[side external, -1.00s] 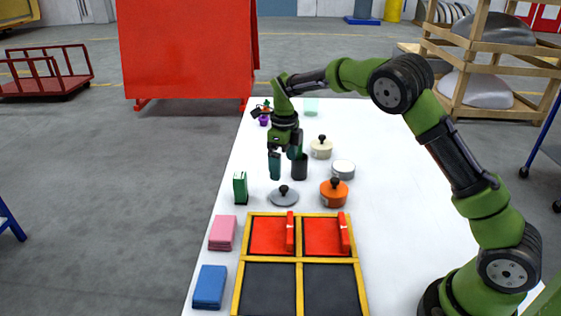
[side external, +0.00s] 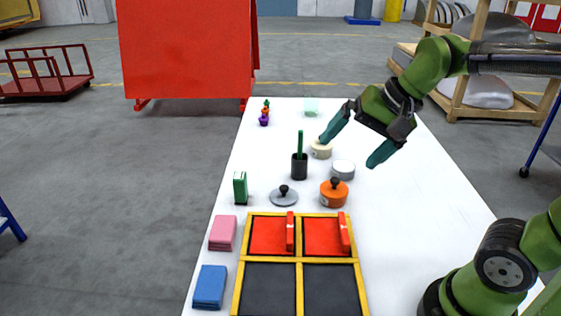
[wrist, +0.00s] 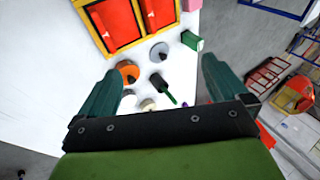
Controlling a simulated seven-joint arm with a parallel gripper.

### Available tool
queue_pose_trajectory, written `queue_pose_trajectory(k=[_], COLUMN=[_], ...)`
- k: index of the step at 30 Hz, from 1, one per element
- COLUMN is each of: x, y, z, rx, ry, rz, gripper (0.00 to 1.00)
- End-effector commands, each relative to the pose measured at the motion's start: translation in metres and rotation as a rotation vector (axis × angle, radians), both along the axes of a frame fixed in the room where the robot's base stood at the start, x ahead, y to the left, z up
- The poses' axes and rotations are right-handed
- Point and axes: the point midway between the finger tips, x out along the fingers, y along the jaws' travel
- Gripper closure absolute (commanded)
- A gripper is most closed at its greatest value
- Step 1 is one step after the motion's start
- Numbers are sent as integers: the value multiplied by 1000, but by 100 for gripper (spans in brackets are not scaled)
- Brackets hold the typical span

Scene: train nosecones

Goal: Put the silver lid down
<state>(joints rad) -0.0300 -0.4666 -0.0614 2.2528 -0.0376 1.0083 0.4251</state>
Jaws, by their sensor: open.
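The silver lid (side external: 285,198), a flat grey disc with a black knob, lies knob up on the white table, left of the orange pot (side external: 334,194) and behind the yellow-framed panel. It also shows in the wrist view (wrist: 159,51). An open, pale grey pot (side external: 343,170) without a lid stands behind the orange pot. My gripper (side external: 348,153) is open and empty, raised above the table to the right of the lid. In the wrist view my gripper (wrist: 160,68) has its fingers wide apart.
A cream lidded pot (side external: 321,150) stands farther back. A green box (side external: 240,188) and pink (side external: 222,233) and blue (side external: 210,287) stacks line the left. The table's right side is clear.

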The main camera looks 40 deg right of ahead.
Motion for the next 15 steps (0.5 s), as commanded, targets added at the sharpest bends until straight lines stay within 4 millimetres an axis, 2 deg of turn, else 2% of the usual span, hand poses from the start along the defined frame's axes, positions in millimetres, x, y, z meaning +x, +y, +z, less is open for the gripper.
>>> queue_pose_trajectory(k=[1, 3, 6, 15], x=[-17, -33, -47, -55], y=[2, 5, 7, 7], z=[-2, -8, -15, -20], rx=[-57, -135, -218, -275], ry=[-56, -115, -172, -204], rz=[89, 203, 313, 384], gripper=[0, 0, 0, 0])
